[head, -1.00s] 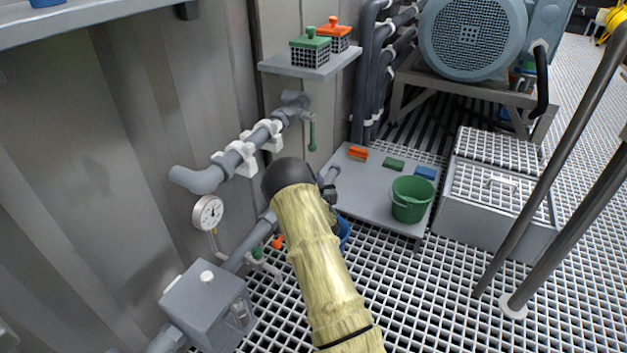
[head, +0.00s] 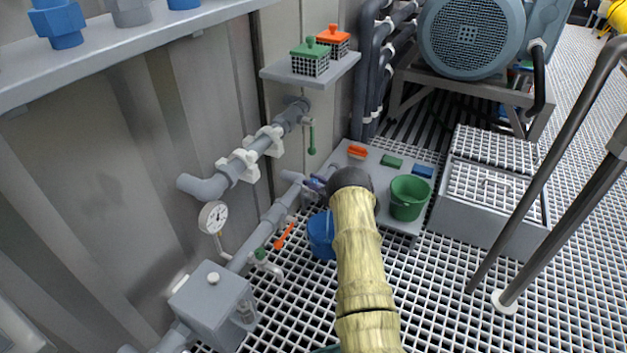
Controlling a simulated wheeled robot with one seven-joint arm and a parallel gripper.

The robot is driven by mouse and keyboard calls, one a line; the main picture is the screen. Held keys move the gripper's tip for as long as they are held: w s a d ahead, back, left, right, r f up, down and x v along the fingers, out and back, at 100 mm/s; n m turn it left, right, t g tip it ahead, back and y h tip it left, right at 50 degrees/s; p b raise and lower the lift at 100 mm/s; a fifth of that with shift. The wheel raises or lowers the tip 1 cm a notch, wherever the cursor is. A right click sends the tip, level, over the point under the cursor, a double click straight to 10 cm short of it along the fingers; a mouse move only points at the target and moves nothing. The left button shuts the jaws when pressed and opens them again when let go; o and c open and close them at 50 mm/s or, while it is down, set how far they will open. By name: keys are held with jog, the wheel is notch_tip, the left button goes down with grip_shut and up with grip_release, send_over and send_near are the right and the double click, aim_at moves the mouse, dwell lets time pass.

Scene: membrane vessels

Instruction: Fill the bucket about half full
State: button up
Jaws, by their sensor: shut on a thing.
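A blue bucket (head: 321,235) is upright just left of my arm, above or on the grating; I cannot tell whether its base touches. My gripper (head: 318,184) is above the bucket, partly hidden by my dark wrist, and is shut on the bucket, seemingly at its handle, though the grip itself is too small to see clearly. A tap with a green knob (head: 260,253) and a bent grey spout is on the low pipe, left of the bucket. An orange lever (head: 284,236) is between them. The bucket's inside and any water are not clearly visible.
A green bucket (head: 408,198) stands on a low grey platform (head: 398,222) with orange, green and blue brushes behind it. A pressure gauge (head: 213,217) and grey box (head: 212,300) are at the left. Dark railings (head: 540,185) cross the right. Open grating lies in front.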

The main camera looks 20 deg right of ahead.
jog(key=shift+n+g+y, duration=0.8)
jog(key=shift+n+y, duration=0.1)
jog(key=shift+y, duration=0.2)
jog(key=o, duration=1)
jog(key=shift+c, duration=0.2)
jog(key=shift+s+d+r, duration=0.1)
jog(key=shift+s+d, duration=0.25)
jog(key=p+v, duration=0.6)
jog(key=v, duration=1)
jog(key=shift+d+p, duration=0.3)
jog(key=shift+p, duration=0.05)
